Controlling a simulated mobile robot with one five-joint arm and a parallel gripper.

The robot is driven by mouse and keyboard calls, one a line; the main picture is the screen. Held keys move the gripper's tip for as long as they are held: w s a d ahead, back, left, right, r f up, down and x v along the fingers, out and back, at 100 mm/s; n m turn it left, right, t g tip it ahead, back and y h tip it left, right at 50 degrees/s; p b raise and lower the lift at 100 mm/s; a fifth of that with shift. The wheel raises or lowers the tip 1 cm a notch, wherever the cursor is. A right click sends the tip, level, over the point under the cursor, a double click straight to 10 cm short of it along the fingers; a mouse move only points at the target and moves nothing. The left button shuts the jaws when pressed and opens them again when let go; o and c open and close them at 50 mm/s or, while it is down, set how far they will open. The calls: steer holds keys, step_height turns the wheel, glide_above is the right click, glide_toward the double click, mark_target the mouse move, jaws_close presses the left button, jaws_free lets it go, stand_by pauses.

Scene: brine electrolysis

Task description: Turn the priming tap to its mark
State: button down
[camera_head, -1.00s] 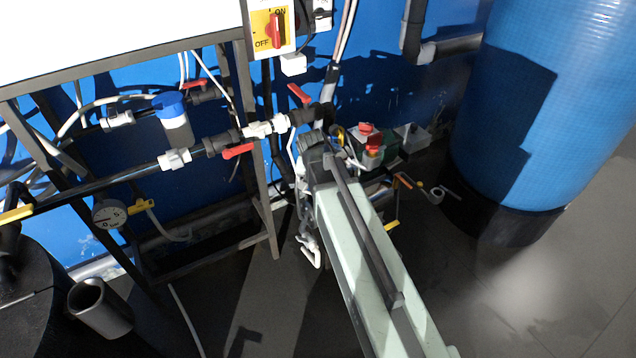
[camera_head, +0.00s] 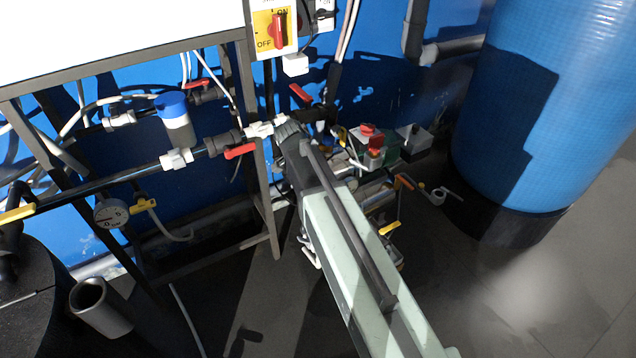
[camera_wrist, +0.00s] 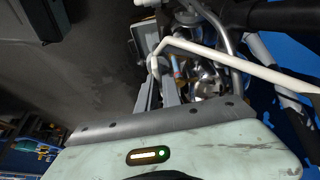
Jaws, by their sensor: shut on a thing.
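My gripper (camera_wrist: 158,72) shows in the wrist view, with two grey fingers close together. They are shut on a small pale part beside the bent white pipe (camera_wrist: 210,52), which I take to be the priming tap (camera_wrist: 157,64). The fingers hide most of it, and no mark can be made out. A metal fitting (camera_wrist: 206,80) sits just right of the fingertips. In the head view my arm hides the gripper and the tap. A white bent piece (camera_head: 311,255) shows at the arm's left edge.
Left of my arm are the rack post (camera_head: 268,200) and a pipe with a red-handled valve (camera_head: 239,151). Right of it are a red-topped device (camera_head: 373,140) and yellow-handled valve (camera_head: 389,228). The blue tank (camera_head: 545,100) stands further right. Floor is clear in front.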

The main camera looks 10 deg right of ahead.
steer(key=shift+s+m, duration=0.15)
steer(key=shift+m, duration=0.25)
steer(key=c, duration=1.5)
jaws_free()
steer(key=shift+d, duration=0.1)
steer(key=shift+r, duration=0.2)
steer(key=p+v, duration=0.6)
steer(key=v, duration=0.1)
steer(key=shift+p, duration=0.4)
steer(key=shift+r, duration=0.15)
